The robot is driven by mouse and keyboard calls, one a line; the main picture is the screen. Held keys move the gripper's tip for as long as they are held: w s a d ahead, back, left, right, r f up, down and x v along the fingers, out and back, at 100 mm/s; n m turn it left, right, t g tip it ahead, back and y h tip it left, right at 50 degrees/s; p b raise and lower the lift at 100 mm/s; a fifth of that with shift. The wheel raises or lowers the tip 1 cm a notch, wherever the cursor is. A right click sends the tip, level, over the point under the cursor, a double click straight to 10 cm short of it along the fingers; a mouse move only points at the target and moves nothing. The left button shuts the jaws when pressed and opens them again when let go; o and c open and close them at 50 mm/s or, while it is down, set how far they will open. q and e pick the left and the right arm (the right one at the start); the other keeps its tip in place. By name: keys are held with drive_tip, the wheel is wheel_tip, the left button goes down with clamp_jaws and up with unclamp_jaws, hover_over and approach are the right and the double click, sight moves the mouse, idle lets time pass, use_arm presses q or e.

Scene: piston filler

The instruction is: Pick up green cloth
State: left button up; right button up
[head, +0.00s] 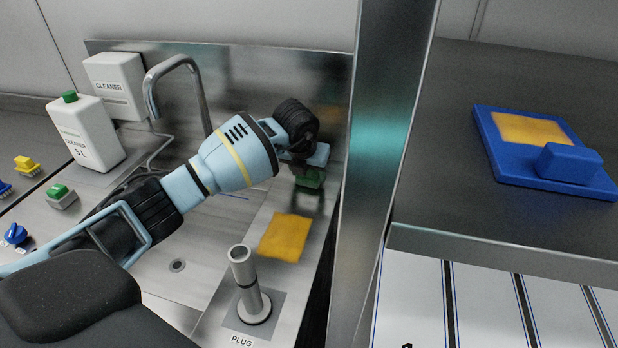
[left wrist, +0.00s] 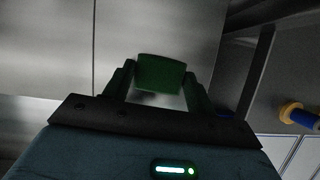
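The green cloth (head: 310,178) is a small dark green folded piece near the back steel wall. In the left wrist view the green cloth (left wrist: 160,73) sits between my left gripper's fingertips, with a finger against each side. My left gripper (head: 308,168) points away from the head camera and is shut on the cloth. The wrist and arm partly hide the fingers in the head view. I cannot tell exactly how far the cloth is above the counter. My right gripper is not in view.
A yellow cloth (head: 285,237) lies on the counter, behind an upright metal plug (head: 249,285). A steel post (head: 385,150) stands right of the gripper. Beyond it, a blue tray (head: 487,135) rests on a shelf. A faucet (head: 152,95) and cleaner bottle (head: 88,130) stand left.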

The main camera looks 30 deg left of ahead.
use_arm(q)
drive_tip(key=c, duration=0.4)
drive_tip(key=shift+r, duration=0.1)
drive_tip(key=shift+r, duration=0.45)
drive_tip(key=shift+s+a+r, duration=0.15)
drive_tip(key=shift+s+r, duration=0.05)
drive_tip(key=shift+r, duration=0.4)
drive_tip(key=shift+s+a+r, duration=0.15)
drive_tip(key=shift+r, duration=0.45)
drive_tip(key=s+a, duration=0.3)
drive_tip(key=s, duration=0.3)
drive_tip(key=s+a+r+b, duration=0.1)
drive_tip(key=s+a, duration=0.3)
drive_tip(key=s, duration=0.3)
drive_tip(key=shift+a+r, duration=0.25)
drive_tip(key=shift+a, duration=0.05)
